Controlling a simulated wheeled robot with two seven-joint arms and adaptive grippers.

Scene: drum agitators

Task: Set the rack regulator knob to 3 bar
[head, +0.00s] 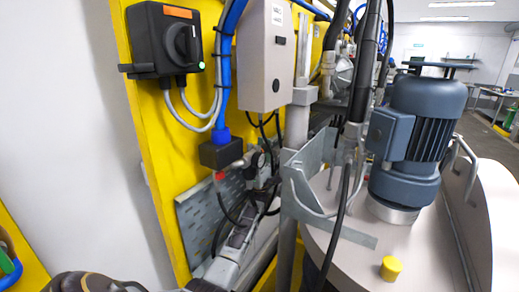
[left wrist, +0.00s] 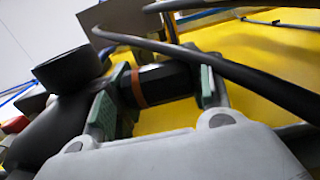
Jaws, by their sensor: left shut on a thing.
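The regulator knob (left wrist: 165,83) is a black cylinder with an orange band, in the middle of the left wrist view. My left gripper (left wrist: 157,88) has its green-padded fingers on either side of the knob and is shut on it. A round black part (left wrist: 70,68), perhaps the gauge, sits left of the knob; its dial face is not visible, so no pressure can be read. In the head view my left gripper (head: 242,229) is low beside the yellow rack panel, under the regulator assembly (head: 257,160); the knob is hard to make out there. My right gripper is not in view.
A dark hose (left wrist: 220,62) crosses close over the gripper. Black cables hang around the regulator. The black switch box (head: 168,40) and grey box (head: 264,55) are above. The drum lid (head: 410,245) with its blue motor (head: 418,125) stands to the right.

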